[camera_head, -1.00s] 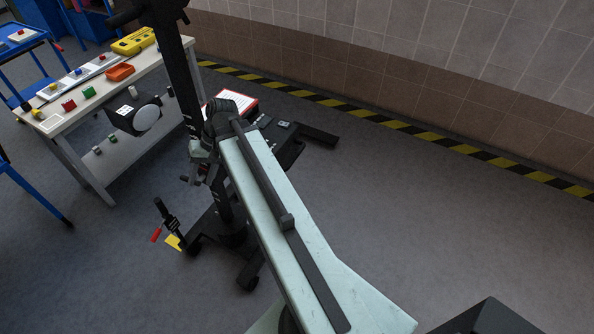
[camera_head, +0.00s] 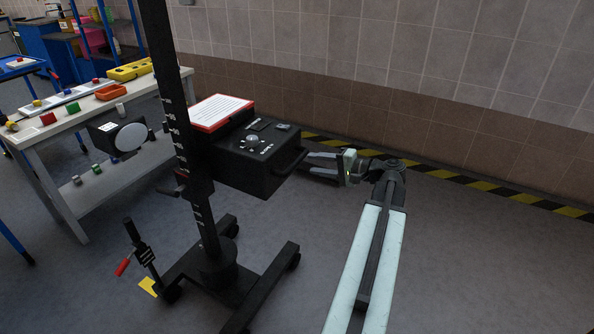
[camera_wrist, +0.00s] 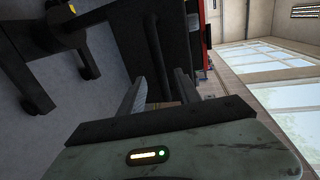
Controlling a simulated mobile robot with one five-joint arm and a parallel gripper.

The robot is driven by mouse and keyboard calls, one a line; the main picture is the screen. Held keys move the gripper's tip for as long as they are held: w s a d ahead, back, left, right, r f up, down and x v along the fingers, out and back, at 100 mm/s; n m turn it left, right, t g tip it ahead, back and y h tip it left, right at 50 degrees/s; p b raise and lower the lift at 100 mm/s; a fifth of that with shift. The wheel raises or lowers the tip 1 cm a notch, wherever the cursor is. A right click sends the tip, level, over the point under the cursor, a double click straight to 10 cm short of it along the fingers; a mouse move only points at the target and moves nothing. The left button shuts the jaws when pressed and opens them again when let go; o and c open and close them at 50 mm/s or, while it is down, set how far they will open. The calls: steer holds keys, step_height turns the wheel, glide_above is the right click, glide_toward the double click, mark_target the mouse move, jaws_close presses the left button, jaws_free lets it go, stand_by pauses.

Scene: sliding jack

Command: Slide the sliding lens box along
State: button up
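The sliding lens box (camera_head: 235,168) is a black box on an upright black column (camera_head: 185,120) with white scale marks. A round pale lens disc (camera_head: 130,137) faces out on the column's left side. A black handle (camera_head: 291,163) sticks out of the box's right end. My gripper (camera_head: 312,164) is level with this handle, just to its right. In the wrist view, the two fingers of my gripper (camera_wrist: 158,86) are apart, with the dark handle bar (camera_wrist: 156,50) running up between them. Gaps show beside the bar, and contact cannot be told.
The wheeled base (camera_head: 215,275) spreads below. A small red-handled lever (camera_head: 123,266) stands at lower left. A workbench (camera_head: 60,125) with coloured blocks is behind left. The tiled wall (camera_head: 400,110) is close behind my gripper.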

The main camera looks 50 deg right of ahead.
mark_target(297, 161)
steer(key=b+x, duration=0.1)
steer(key=x, duration=0.6)
steer(key=shift+w, duration=0.3)
jaws_close()
stand_by(1.0)
